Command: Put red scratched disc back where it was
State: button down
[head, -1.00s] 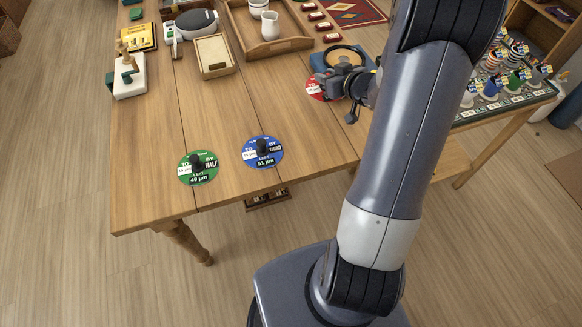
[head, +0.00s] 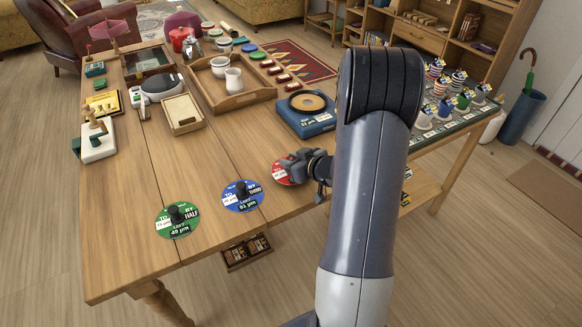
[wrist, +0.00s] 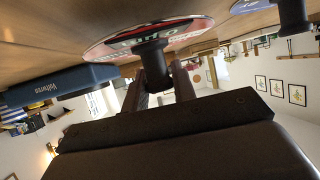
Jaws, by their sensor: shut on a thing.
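The red disc (head: 281,174) is at the table's front edge, right of the blue disc (head: 243,196); my gripper covers part of it. In the wrist view the red disc (wrist: 112,46) shows with its black knob (wrist: 152,62) between my fingers. My gripper (head: 303,166) is shut on that knob. The disc is close to the tabletop; I cannot tell whether it touches. The blue disc, with its own black knob, lies flat, and the green disc (head: 165,228) lies further left.
A blue box (head: 300,126) with a round plate on top stands behind my gripper. A wooden tray (head: 240,97) with white vessels is further back. A small open box (head: 180,112) stands left of it. The tabletop between the discs and these things is clear.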

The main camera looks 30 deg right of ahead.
jog(key=shift+f, duration=0.85)
jog(key=shift+f, duration=0.1)
jog(key=c, duration=1.2)
grip_release()
jog(key=shift+o, duration=0.2)
jog(key=shift+r, duration=0.25)
jog(key=p+v, duration=0.1)
jog(key=v, duration=1)
jog(key=shift+s+d+p, duration=0.15)
jog(key=shift+s+p, duration=0.2)
jog(key=shift+s, duration=0.1)
